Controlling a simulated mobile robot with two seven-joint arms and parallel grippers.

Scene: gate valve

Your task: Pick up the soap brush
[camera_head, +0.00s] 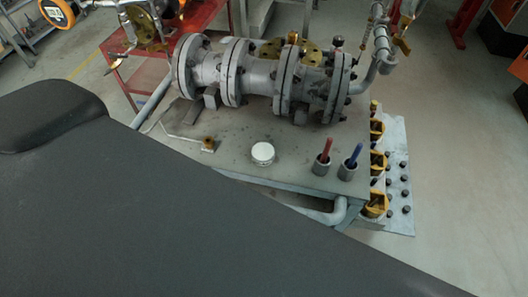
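A red handle (325,149) and a blue handle (355,155) stand upright, leaning slightly right, in two small grey cups at the front right of the grey table (235,178). Their lower ends are hidden in the cups; either may be a brush, and I cannot tell which is the soap brush. A thin bent rod with a small brass-coloured block (208,144) lies farther left on the table. Neither of my grippers shows in the head view.
A large flanged grey pipe valve (262,75) lies across the back of the table. A white round container (263,153) stands at the front middle. Yellow-handled fittings (377,162) line the right side. A grey pipe (325,216) runs below the front edge. A red table (150,75) stands behind left.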

